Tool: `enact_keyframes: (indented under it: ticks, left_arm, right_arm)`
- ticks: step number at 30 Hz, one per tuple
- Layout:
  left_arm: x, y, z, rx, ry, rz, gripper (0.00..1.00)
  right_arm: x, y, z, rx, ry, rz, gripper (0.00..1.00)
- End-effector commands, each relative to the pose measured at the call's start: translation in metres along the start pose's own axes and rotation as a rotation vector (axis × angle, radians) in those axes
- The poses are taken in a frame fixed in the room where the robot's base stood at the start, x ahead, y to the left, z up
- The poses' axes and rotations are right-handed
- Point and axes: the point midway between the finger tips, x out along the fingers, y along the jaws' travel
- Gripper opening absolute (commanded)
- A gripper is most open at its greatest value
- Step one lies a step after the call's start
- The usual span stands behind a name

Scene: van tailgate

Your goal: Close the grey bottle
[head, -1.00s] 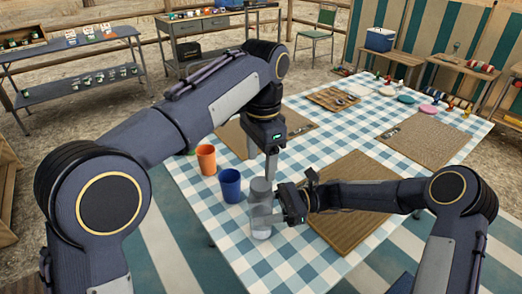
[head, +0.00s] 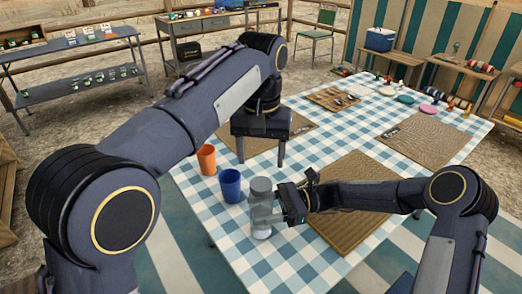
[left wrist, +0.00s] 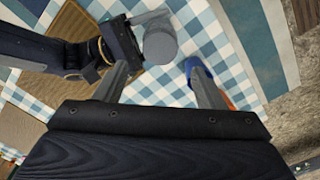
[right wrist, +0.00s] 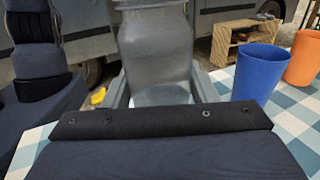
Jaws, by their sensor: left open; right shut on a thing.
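The grey bottle (head: 261,222) stands upright near the front-left edge of the checkered table. Its top (head: 260,187) looks like a plain grey disc from above in the left wrist view (left wrist: 160,45); I cannot make out a seam between cap and bottle. My right gripper (head: 277,205) is shut on the bottle's body from the right; the right wrist view shows the bottle (right wrist: 155,50) between its fingers, its top cut off. My left gripper (head: 261,160) is open and empty, above and behind the bottle top, fingers apart and pointing down.
A blue cup (head: 230,186) stands just left of the bottle, with an orange cup (head: 207,160) behind it. A brown woven mat (head: 355,200) lies to the right under my right arm. Plates (head: 405,98) and a wooden tray (head: 330,98) are at the far side.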

Motion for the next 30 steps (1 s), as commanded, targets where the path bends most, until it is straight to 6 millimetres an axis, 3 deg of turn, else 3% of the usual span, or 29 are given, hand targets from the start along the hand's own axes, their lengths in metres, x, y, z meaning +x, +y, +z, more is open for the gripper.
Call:
enact_keyframes:
  ticks: [9,15,26,30]
  left_arm:
    - [0.048,0.000,0.001,0.001,-0.004,-0.002,0.64]
    - [0.069,0.000,0.001,0.002,-0.003,-0.001,0.64]
    - [0.074,0.000,0.001,0.002,-0.001,0.000,0.64]
    - [0.074,0.000,0.001,0.002,-0.001,0.000,0.48]
  right_arm:
    - [0.000,0.000,0.000,0.000,-0.001,0.000,0.00]
    - [0.000,0.000,0.000,0.000,-0.001,0.000,0.00]
    - [0.000,0.000,0.000,0.000,-0.001,0.000,0.00]
    - [0.000,0.000,0.000,0.000,-0.001,0.000,0.00]
